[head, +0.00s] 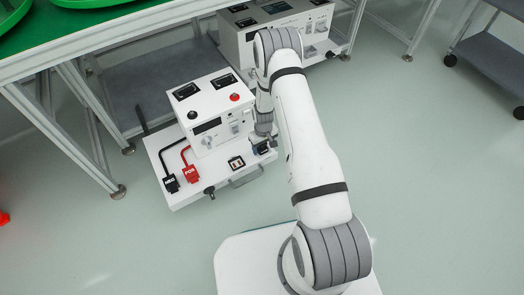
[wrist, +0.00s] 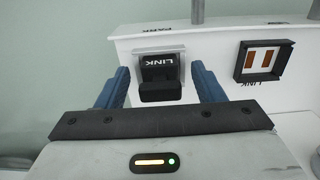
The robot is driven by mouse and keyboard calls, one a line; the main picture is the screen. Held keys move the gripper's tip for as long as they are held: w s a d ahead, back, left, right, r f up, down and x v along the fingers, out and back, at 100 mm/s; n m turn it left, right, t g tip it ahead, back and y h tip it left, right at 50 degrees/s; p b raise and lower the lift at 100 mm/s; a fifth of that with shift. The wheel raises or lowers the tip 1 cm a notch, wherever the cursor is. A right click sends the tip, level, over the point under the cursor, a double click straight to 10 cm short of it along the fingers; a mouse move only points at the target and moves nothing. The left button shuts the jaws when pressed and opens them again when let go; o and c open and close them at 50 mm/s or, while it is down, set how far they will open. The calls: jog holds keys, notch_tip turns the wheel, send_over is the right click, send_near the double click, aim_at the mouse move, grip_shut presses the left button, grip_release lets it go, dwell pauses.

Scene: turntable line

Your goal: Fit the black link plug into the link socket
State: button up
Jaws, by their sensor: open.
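The black link plug (wrist: 158,72), lettered LINK, sits in a pale square holder on the white panel in the wrist view, beside the word PARK. My gripper (wrist: 161,78) has its blue fingers apart, one on each side of the plug. The link socket (wrist: 264,62) is a black square frame with brown strips inside, to the right of the plug, and empty. In the head view the socket (head: 236,162) lies on the white base, left of my gripper (head: 262,148); the plug is hard to make out there.
A white instrument box (head: 213,110) stands behind the socket. Black NEG (head: 170,184) and red POS (head: 190,174) plugs with cables lie to the left. A grey handle (head: 246,178) runs along the base's front edge. A green-topped table (head: 100,35) is behind.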

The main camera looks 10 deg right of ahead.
jog(key=shift+r, duration=0.1)
jog(key=shift+c, duration=0.3)
jog(key=c, duration=1.1)
jog(key=shift+r, duration=0.1)
